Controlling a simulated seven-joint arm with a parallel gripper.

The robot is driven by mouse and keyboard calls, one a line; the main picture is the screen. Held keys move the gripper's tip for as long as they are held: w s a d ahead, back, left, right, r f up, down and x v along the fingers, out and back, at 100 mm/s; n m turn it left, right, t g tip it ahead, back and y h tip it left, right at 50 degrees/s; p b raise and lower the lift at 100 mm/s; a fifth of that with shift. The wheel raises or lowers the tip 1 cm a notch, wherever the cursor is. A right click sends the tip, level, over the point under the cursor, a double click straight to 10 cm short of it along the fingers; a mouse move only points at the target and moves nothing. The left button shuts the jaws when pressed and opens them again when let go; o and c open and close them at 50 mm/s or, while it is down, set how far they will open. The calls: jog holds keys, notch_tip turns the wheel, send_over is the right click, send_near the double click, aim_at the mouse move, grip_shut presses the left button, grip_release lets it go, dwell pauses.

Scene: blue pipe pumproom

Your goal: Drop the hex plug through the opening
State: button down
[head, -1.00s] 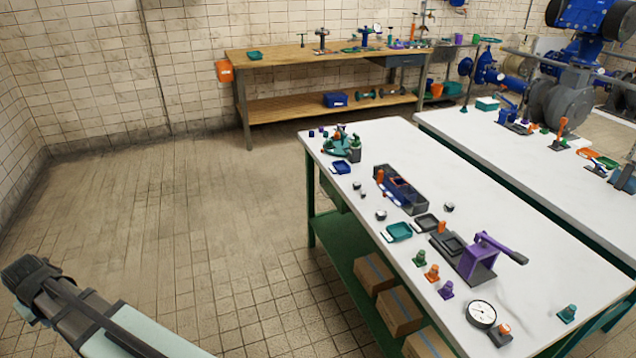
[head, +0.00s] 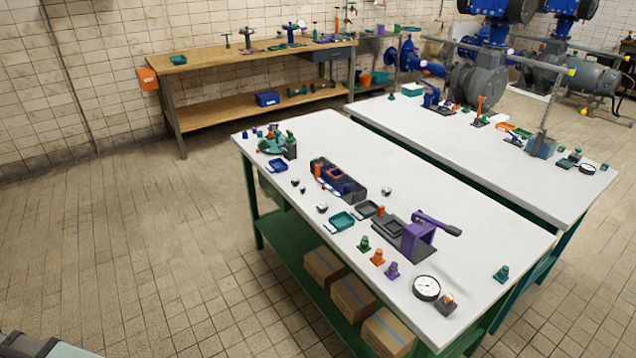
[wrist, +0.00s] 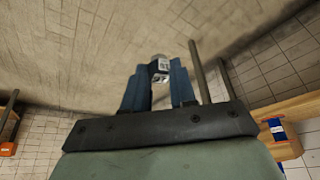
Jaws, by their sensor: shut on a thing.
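In the wrist view, my gripper (wrist: 160,77) has its two blue fingers shut on a small metallic piece with a dark, marked face, which I take for the hex plug (wrist: 159,64). It sticks out slightly past the fingertips. Its full shape is too small to tell. My gripper is outside the head view and is away from the tables. On the white near table (head: 300,140), a dark grey box (head: 358,193) holds a blue block with an orange-rimmed recess (head: 334,174). I cannot tell whether this is the opening.
Near the box are small metal pieces (head: 322,208), a teal tray (head: 342,221), a purple lever press (head: 418,234) and a round gauge (head: 426,288). A second white table (head: 420,125) and wooden bench (head: 215,65) stand behind. Left floor is clear.

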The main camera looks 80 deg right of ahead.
jog(key=s+d+r+m+h, duration=0.1)
jog(key=s+d+m, duration=0.3)
jog(key=d, duration=1.2)
jog(key=s+d+r+m+g+h, duration=0.15)
jog(key=s+d, duration=0.55)
jog(key=d, duration=0.9)
jog(key=s+d+m+t+h, duration=0.1)
jog(key=s+d+m, duration=0.3)
jog(key=d, duration=1.2)
jog(key=m+g, duration=0.5)
jog(key=m, duration=0.6)
send_near(336, 167)
jog(key=shift+s+a+r+h, duration=0.45)
jog(key=shift+s+a+r, duration=0.25)
jog(key=shift+a+r, duration=0.15)
jog(key=shift+f+m, duration=0.15)
jog(key=shift+m, duration=0.1)
jog(key=shift+f, duration=3.9)
